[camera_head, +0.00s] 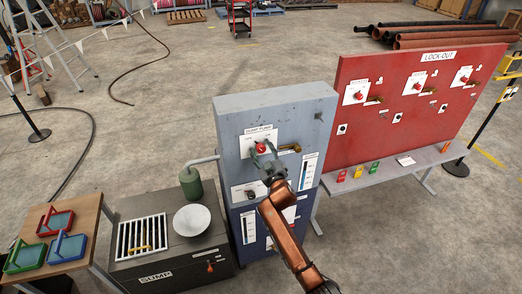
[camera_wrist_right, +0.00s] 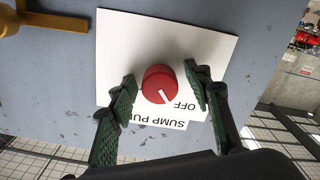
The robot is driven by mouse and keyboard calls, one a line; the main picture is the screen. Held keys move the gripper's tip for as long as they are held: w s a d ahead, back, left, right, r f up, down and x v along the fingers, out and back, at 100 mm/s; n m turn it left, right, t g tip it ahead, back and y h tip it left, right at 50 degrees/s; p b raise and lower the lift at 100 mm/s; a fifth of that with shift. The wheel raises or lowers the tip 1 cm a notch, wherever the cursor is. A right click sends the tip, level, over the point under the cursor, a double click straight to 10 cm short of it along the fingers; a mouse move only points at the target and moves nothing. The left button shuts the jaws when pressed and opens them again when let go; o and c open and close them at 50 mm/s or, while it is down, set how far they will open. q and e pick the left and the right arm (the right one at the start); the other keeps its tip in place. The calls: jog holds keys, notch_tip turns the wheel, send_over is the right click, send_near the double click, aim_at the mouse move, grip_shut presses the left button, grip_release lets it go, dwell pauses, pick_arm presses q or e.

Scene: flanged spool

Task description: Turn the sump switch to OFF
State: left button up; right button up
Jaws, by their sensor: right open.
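The sump switch is a round red knob (camera_head: 261,148) on a white plate marked SUMP PUMP, on the front of a grey cabinet (camera_head: 231,117). In the right wrist view the knob (camera_wrist_right: 157,85) carries a white line pointing down and slightly right; the word OFF (camera_wrist_right: 185,105) is printed to its lower right. My right gripper (camera_head: 264,158) is at the knob; in the wrist view its open green fingers (camera_wrist_right: 160,75) stand either side of it, with gaps visible. My left gripper is not in view.
A yellow handle (camera_wrist_right: 8,20) sits beside the plate. A red lock-out board (camera_head: 425,130) stands right; a wooden table (camera_head: 88,215) with trays stands left.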

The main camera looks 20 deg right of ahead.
jog(key=shift+s, duration=0.15)
jog(key=s, duration=1.1)
jog(key=shift+s+d, duration=0.2)
jog(key=shift+s, duration=0.15)
